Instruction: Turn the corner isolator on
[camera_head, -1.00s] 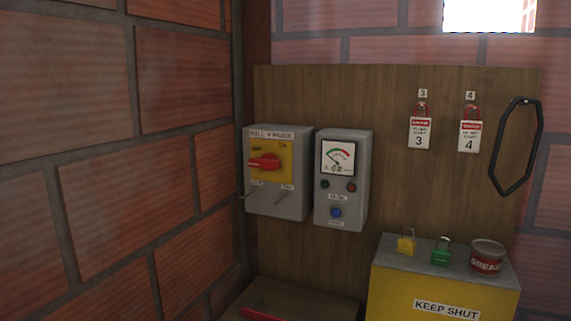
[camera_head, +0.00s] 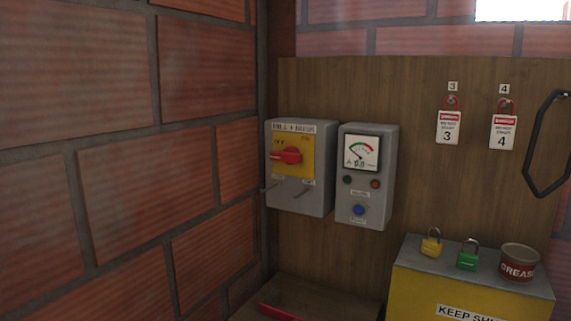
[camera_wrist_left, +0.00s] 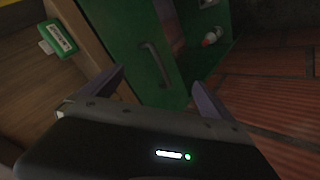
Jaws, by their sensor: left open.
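The corner isolator (camera_head: 299,194) is a grey box on the wooden board beside the brick corner in the head view. Its yellow plate carries a red rotary handle (camera_head: 286,156), which lies nearly level and points left. Small lettering above the handle seems to read OFF at left and ON at right. Two thin pins stick out below the plate. My left gripper (camera_wrist_left: 157,77) shows only in the left wrist view, open with nothing between its fingers. The isolator does not show in that view. My right gripper is out of view.
A grey meter box (camera_head: 363,200) stands close right of the isolator. A yellow box (camera_head: 430,300) below right bears padlocks and a grease tin (camera_head: 518,262). The brick wall (camera_head: 150,170) bounds the left. The wrist view shows a green panel (camera_wrist_left: 150,35) with a handle.

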